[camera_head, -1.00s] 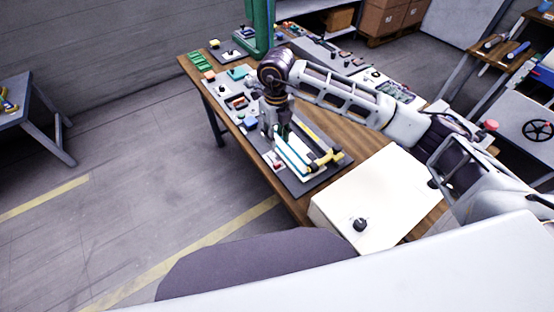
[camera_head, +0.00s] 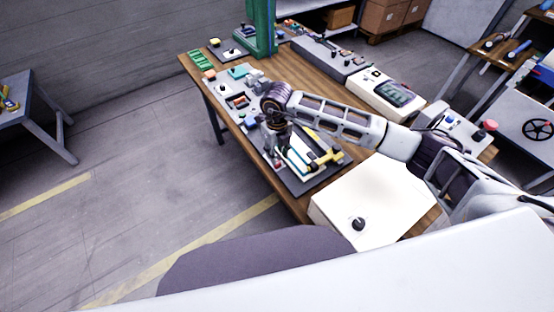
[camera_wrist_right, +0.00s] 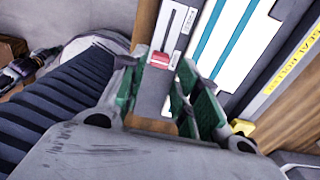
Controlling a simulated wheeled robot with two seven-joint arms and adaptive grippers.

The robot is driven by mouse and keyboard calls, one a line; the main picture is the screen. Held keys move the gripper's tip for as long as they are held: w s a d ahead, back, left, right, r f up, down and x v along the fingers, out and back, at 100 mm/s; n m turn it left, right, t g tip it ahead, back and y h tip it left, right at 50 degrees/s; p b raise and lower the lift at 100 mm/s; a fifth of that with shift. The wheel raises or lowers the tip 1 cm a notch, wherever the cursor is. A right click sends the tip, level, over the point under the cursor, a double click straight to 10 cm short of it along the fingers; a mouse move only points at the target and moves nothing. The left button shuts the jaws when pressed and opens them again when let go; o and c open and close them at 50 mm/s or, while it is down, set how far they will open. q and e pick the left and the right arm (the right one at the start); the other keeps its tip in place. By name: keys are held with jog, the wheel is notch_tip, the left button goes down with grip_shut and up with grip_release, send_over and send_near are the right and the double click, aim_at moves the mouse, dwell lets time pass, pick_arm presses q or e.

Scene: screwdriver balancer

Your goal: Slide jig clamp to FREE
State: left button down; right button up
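The jig (camera_head: 313,182) is a dark plate with white and blue strips and yellow parts, at the near end of the wooden bench. In the right wrist view, its clamp slider is a small red knob (camera_wrist_right: 160,60) on a grey slotted strip (camera_wrist_right: 178,25). My right gripper (camera_head: 277,146) is low over the jig's left side. In the right wrist view the gripper (camera_wrist_right: 160,84) has its green-padded fingers apart, one on each side of the grey strip, with the red knob just beyond them. I cannot tell whether they touch it. My left gripper is out of view.
A yellow-edged bar marked "SEAL ROLLER" (camera_wrist_right: 296,62) lies to the right of the strip. A cream box with a black knob (camera_head: 375,200) stands at the near right. A green post (camera_head: 262,25) and several panels stand farther along the bench.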

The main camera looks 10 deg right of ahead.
jog(key=shift+f+p, duration=0.3)
jog(key=shift+f, duration=2.25)
grip_shut()
